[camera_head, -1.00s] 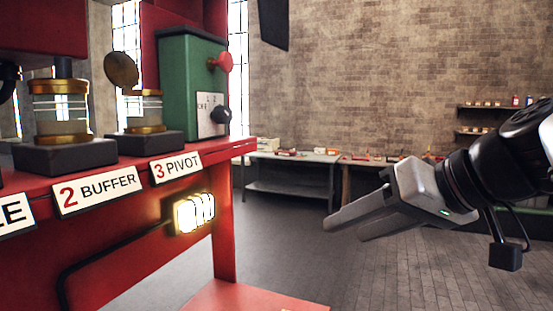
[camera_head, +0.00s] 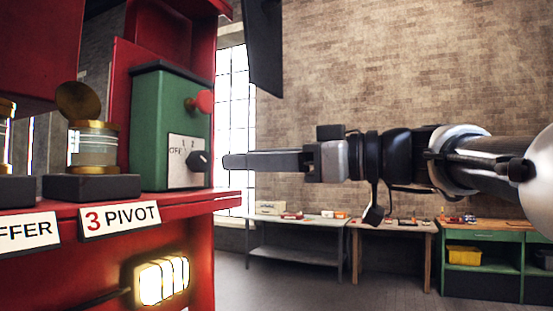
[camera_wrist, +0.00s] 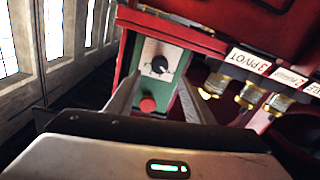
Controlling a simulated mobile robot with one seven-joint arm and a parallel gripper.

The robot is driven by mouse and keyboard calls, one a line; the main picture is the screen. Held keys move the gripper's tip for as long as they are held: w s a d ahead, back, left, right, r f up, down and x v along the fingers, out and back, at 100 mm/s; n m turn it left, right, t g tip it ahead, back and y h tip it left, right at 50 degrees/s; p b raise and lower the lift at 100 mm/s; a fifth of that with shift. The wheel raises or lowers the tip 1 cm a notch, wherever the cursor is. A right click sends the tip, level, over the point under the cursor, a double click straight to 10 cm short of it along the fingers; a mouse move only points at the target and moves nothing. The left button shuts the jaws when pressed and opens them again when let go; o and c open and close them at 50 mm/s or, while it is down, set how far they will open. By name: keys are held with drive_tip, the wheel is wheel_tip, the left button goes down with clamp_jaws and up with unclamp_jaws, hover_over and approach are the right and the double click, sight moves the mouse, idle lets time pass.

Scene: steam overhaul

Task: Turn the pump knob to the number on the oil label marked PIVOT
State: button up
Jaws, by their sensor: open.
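The green pump box (camera_head: 152,120) stands on the red machine shelf, with a black knob (camera_head: 197,161) low on its front and a red button (camera_head: 203,102) above. A white dial plate (camera_head: 184,160) behind the knob shows OFF, 1 and 2; other marks are too small to read. The label reading 3 PIVOT (camera_head: 120,219) is on the shelf edge below a glass oil cup (camera_head: 95,146). My gripper (camera_head: 228,161) is level with the knob, just right of it and apparently apart. In the wrist view, its open fingers (camera_wrist: 148,92) flank the red button, with the knob (camera_wrist: 159,66) beyond.
A lit lamp (camera_head: 162,281) is fixed below the PIVOT label. A grey bench (camera_head: 292,221), a wooden table (camera_head: 392,226) and a green cabinet (camera_head: 485,236) stand along the brick wall. Open floor lies between them and the machine.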

sight(206, 161)
drive_tip(key=p+x, duration=0.1)
drive_tip(key=x, duration=0.8)
drive_tip(key=shift+w, duration=0.1)
drive_tip(key=c, duration=1)
drive_tip(key=shift+f, duration=0.1)
drive_tip(key=shift+c, duration=0.2)
